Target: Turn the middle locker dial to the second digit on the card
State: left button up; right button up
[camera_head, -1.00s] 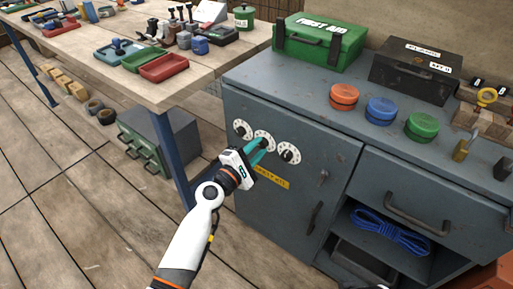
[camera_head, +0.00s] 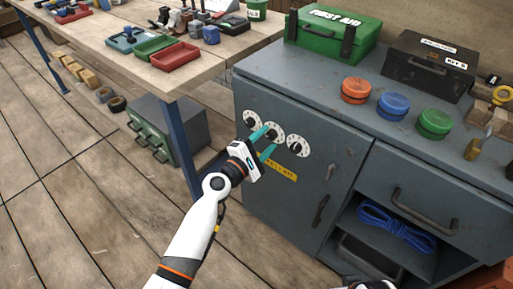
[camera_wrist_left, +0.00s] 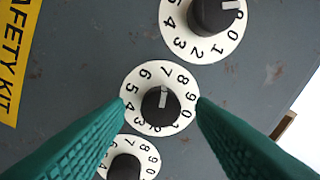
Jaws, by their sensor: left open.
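The locker door (camera_head: 295,180) carries a row of three white dials with black knobs. My left gripper (camera_head: 267,142) is open at the middle dial (camera_head: 274,134). In the left wrist view, the teal fingertips (camera_wrist_left: 160,103) stand apart on either side of the middle dial (camera_wrist_left: 160,76). I cannot tell whether they touch it. Its knob's white mark points up, roughly toward the 7. The other two dials show at the upper right (camera_wrist_left: 213,52) and lower left (camera_wrist_left: 126,168), the latter partly hidden by a finger. I see no readable digit card. My right gripper does not show.
A yellow label (camera_head: 281,171) is below the dials, and a door handle (camera_head: 320,211) to their right. The cabinet top holds red (camera_head: 355,92), blue (camera_head: 392,107) and green (camera_head: 434,124) round containers and a green first aid box (camera_head: 330,38). A workbench (camera_head: 150,70) stands left.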

pick_arm(q)
jog(key=v, duration=1.1)
jog(key=shift+s+a, duration=0.2)
jog(key=shift+s, duration=0.1)
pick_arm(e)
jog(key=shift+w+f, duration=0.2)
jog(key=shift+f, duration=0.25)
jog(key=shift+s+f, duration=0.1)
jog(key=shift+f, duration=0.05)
